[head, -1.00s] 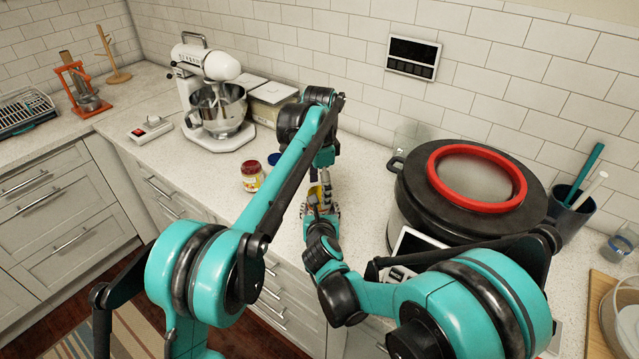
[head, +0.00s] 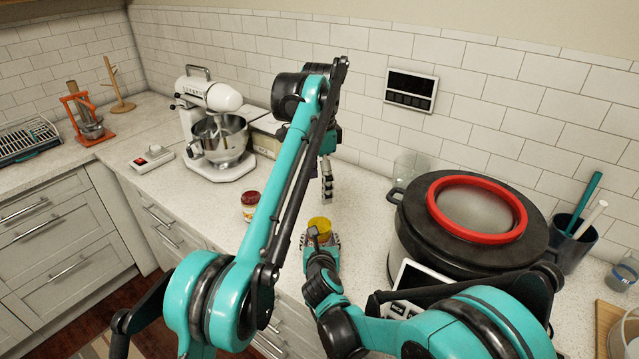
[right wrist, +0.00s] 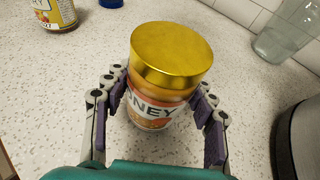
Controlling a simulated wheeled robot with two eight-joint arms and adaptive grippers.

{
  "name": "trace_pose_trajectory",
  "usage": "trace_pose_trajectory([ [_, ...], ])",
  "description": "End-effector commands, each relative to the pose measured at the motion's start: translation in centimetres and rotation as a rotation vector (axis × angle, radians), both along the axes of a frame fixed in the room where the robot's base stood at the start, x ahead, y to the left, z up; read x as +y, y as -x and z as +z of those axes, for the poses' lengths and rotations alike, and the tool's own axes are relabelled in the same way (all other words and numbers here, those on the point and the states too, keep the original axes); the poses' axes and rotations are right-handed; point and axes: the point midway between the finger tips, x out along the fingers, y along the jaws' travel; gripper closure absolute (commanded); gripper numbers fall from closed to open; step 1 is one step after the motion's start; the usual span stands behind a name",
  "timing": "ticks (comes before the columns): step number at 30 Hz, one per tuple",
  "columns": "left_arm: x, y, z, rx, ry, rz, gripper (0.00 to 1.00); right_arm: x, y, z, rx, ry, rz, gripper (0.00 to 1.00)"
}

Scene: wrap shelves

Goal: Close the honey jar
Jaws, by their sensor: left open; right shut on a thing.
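The honey jar (right wrist: 150,110) stands upright on the counter in the right wrist view, its label partly reading "HONEY". A gold lid (right wrist: 172,54) sits on top of it, looking level; I cannot tell how tight it is. The lid also shows in the head view (head: 319,225). My right gripper (head: 320,240) is shut on the jar, with its fingers on both sides of the jar body below the lid. My left gripper (head: 327,196) is open and empty, pointing down above and behind the jar, apart from the lid.
A red-lidded jar (head: 249,207) stands to the left. A blue lid (right wrist: 110,3) lies at the top of the right wrist view. A large cooker (head: 420,215) and an empty glass (right wrist: 286,32) stand to the right. A mixer (head: 220,140) is at the back left.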

Motion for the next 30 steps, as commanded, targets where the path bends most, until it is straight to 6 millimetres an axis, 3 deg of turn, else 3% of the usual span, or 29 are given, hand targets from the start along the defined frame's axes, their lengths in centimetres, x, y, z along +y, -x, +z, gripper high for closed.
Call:
trace_pose_trajectory([
  [3, 0.0, 0.0, 0.0, 0.0, 0.0, 0.0, 0.19, 0.0, 0.0, 0.0, 0.0, 0.0, 0.0, 1.0],
  [4, 0.0, 0.0, 0.0, 0.0, 0.0, 0.0, 0.19, 0.0, 0.0, 0.0, 0.0, 0.0, 0.0, 0.39],
  [6, 0.0, 0.0, 0.0, 0.0, 0.0, 0.0, 0.19, 0.0, 0.0, 0.0, 0.0, 0.0, 0.0, 0.2],
  [16, 0.0, 0.0, 0.0, 0.0, 0.0, 0.0, 0.19, 0.0, 0.1, 0.0, 0.0, 0.0, 0.0, 0.2],
  [20, 0.0, 0.0, 0.0, 0.0, 0.0, 0.0, 0.19, 0.0, 0.9, 0.4, 0.0, 0.001, 0.001, 0.2],
  [30, 0.0, 0.0, 0.0, 0.0, 0.0, 0.0, 0.19, -0.1, 7.2, 2.9, 0.001, 0.0, 0.002, 0.2],
])
